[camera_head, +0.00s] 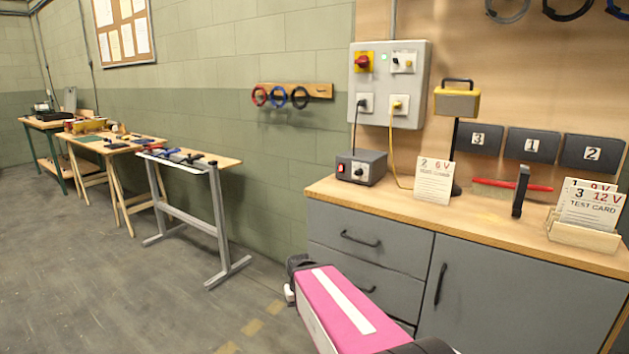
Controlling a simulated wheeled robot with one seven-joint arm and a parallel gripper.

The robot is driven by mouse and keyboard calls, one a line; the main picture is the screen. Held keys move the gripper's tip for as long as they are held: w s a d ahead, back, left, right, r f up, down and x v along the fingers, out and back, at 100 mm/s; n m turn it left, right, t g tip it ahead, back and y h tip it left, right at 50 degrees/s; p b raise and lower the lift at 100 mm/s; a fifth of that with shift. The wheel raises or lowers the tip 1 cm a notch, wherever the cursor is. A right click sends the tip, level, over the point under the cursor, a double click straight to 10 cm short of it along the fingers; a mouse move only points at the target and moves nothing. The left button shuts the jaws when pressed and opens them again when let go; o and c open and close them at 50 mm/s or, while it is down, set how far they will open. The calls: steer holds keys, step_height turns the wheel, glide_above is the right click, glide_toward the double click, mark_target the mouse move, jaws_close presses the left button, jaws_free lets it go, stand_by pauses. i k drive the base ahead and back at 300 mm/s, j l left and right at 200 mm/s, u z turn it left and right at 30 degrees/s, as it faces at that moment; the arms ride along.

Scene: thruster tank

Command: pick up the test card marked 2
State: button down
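The test card marked 2 (435,182), a white card reading "2 6 V", stands nearly upright on the wooden worktop at the right, close to its front edge. It is in front of the dark stand of a yellow-topped lamp. Whether it leans on that stand I cannot tell. The card's face is uncovered. My gripper is not in view; only a pink and white link of my arm shows low in the picture, in front of the grey drawers and apart from the card.
Cards marked 3 (590,208) and 1 sit in a wooden holder (580,235) at the right. A black upright piece (521,190) and a red-handled tool (515,185) are between. A grey power box (361,167) stands left of card 2. The worktop (470,208) is bare near the card's right.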

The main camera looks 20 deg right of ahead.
mark_target(434, 178)
steer(key=z, duration=1.45)
